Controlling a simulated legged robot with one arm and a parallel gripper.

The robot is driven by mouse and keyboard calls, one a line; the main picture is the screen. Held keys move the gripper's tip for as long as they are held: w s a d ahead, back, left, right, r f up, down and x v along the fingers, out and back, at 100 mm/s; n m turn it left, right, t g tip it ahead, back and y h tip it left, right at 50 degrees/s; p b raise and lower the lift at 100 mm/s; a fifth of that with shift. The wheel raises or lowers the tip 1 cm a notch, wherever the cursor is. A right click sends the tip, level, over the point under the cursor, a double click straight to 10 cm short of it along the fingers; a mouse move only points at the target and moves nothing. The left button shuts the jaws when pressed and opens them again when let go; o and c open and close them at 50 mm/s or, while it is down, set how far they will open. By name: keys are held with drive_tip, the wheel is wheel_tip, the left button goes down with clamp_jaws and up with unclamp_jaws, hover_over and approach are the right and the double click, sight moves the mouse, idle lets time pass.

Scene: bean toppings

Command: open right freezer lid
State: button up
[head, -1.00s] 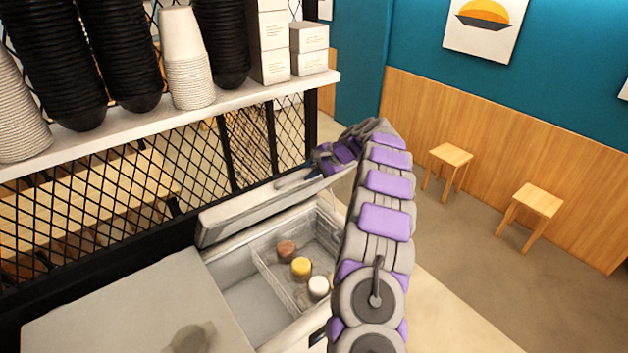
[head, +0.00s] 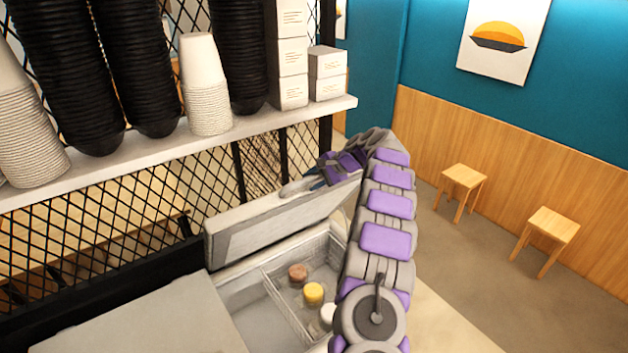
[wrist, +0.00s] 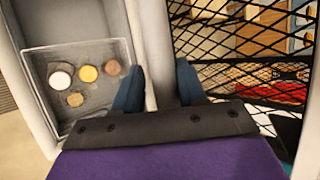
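The right freezer lid (head: 285,218) is raised and tilted steeply back over the open right freezer compartment (head: 250,300). Inside the compartment, a wire basket (head: 283,308) holds several small round tubs, including a brown one (head: 297,272) and a yellow one (head: 313,293).
The left freezer lid (head: 140,325) lies flat beside the opening. A shelf (head: 150,155) with stacked cups, black bowls and white boxes hangs above, in front of a black mesh screen (head: 85,235). Two wooden stools (head: 463,180) stand on the open floor at right.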

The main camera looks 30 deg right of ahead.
drive_tip(key=shift+o, duration=0.9)
drive_tip(key=b+v, duration=0.1)
drive_tip(key=v, duration=1.6)
drive_tip(key=shift+d, duration=0.15)
drive_tip(key=shift+r, duration=0.1)
